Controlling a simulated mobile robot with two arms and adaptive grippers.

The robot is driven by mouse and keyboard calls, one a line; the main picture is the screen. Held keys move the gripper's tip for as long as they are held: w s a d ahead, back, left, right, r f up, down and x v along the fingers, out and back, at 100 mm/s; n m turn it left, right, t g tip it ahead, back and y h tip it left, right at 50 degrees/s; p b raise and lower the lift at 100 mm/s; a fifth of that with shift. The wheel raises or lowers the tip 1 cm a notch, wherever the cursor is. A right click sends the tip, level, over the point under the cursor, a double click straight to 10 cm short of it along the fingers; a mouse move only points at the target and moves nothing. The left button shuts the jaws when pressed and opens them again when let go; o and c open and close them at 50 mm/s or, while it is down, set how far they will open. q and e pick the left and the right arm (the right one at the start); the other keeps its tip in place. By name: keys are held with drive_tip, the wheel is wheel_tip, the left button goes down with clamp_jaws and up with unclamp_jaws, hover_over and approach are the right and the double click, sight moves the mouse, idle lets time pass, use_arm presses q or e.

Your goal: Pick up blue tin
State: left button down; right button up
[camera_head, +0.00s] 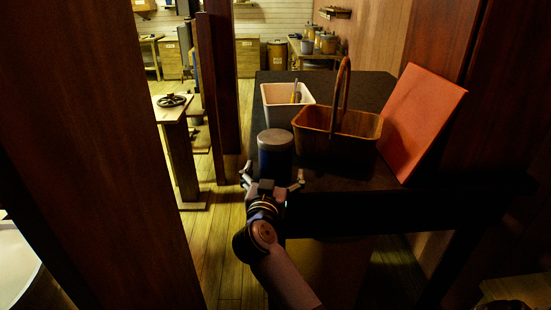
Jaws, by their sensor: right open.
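The blue tin (276,160) is a dark blue cylinder with a grey lid. It stands upright at the near left edge of a dark tabletop (362,88). My right gripper (272,178) is open, with its fingers spread to the left and right of the tin's lower part. The gripper is in front of the tin and hides its base. I cannot tell whether the fingers touch it. My left gripper is not in view.
A wooden basket (338,146) with a tall handle stands just right of the tin. A white bin (271,98) holding a thin tool is behind it. An orange-red board (424,112) leans at the right. Dark wooden posts (98,150) stand at the left.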

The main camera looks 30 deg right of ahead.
drive_tip(key=x, duration=0.3)
drive_tip(key=shift+w+d+f, duration=0.15)
drive_tip(key=shift+w, duration=0.3)
drive_tip(key=shift+c, duration=0.5)
drive_tip(key=c, duration=1.5)
